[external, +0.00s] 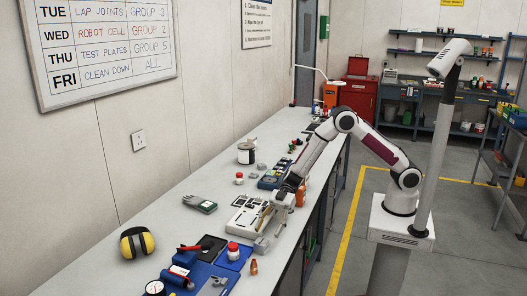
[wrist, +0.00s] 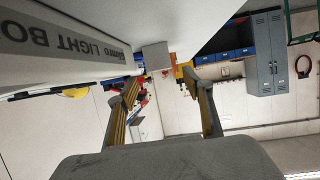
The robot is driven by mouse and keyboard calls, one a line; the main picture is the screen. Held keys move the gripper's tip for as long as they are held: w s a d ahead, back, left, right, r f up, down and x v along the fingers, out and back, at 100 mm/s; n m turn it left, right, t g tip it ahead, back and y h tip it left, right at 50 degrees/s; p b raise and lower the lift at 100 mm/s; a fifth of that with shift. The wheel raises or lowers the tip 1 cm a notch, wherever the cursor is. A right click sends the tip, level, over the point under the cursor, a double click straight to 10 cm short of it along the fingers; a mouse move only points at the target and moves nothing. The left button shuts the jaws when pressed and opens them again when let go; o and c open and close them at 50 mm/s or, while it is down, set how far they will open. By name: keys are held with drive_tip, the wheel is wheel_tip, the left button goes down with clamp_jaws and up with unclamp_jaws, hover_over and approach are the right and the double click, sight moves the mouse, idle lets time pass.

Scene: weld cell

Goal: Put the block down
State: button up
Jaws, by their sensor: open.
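A small pale grey block (wrist: 156,55) shows in the wrist view, which is turned upside down. It sits against the pale bench surface, beyond the fingertips and in line with the gap between them. My gripper (wrist: 160,82) is open, with its two yellow-padded fingers apart and nothing between the pads. In the external view my gripper (external: 268,228) is low over the bench, beside the white light box. A small pale shape at its fingertips looks like the block (external: 261,244), but it is hard to make out there.
The light box (wrist: 60,45) is close on the left in the wrist view. On the bench (external: 198,178) are a blue mat (external: 233,257) with a red-capped jar, yellow ear defenders (external: 137,242), a glove (external: 200,204) and an orange bottle (external: 301,194). Free bench lies toward the wall.

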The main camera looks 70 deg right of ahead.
sight(261, 242)
drive_tip(key=shift+x, duration=2.25)
clamp_jaws()
drive_tip(key=shift+r, duration=0.2)
wheel_tip(261, 242, up, 10)
drive_tip(key=shift+f, duration=0.15)
